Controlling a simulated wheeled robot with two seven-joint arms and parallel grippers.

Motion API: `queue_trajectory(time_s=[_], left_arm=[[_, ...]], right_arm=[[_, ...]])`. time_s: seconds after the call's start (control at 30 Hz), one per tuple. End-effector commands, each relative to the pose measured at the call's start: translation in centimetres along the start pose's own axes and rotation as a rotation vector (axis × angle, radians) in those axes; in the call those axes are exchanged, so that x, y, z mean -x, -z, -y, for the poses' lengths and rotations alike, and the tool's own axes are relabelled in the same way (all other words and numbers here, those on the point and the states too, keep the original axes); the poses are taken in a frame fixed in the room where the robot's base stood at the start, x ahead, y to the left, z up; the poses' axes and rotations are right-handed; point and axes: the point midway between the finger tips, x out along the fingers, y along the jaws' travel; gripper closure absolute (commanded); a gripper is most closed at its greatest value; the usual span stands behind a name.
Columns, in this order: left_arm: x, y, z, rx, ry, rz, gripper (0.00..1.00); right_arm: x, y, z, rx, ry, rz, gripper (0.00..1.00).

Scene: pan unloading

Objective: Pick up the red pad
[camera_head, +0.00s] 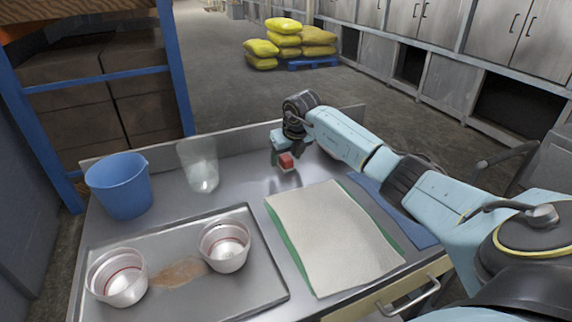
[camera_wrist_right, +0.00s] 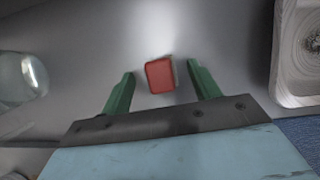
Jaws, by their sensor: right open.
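The red pad (camera_head: 286,161) is a small red block on the grey metal table near its back edge. In the right wrist view the red pad (camera_wrist_right: 160,76) lies between and slightly beyond the two green fingertips, with a gap on both sides. My right gripper (camera_head: 280,160) is open above the table and partly hides the pad's surroundings in the head view. Its green fingers (camera_wrist_right: 160,69) hold nothing. My left gripper is not in view.
A clear glass (camera_head: 198,168) and a blue bucket (camera_head: 121,186) stand left. A metal tray (camera_head: 262,292) holds two white cups (camera_head: 224,246). A beige cloth (camera_head: 332,235) lies in front. A pale square dish (camera_wrist_right: 297,50) is right in the wrist view.

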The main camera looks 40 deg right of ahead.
Motion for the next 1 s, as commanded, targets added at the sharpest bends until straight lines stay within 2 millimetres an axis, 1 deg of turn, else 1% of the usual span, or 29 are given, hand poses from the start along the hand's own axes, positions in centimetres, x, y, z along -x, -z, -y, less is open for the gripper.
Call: queue_trajectory(time_s=[0.03,0.1,0.37,0.47,0.7,0.77,1.0], left_arm=[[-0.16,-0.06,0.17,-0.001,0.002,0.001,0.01],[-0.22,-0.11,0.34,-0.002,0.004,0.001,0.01],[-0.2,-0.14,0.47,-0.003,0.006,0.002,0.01],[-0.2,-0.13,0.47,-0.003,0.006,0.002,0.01],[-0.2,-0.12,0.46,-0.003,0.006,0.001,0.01],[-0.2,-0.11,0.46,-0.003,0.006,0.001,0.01],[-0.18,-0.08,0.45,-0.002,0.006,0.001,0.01]], right_arm=[[-0.76,0.05,-0.07,-0.001,-0.001,-0.001,0.38],[-1.31,0.04,-0.02,-0.001,-0.001,0.0,0.38],[-1.56,0.02,0.0,0.001,0.0,0.001,0.38],[-1.55,0.02,0.0,0.001,0.0,0.001,0.49],[-1.55,0.04,0.01,0.001,0.0,0.0,0.8],[-1.55,0.04,0.0,0.001,0.0,0.0,0.87],[-1.36,-0.06,0.02,0.001,0.001,0.001,0.87]])
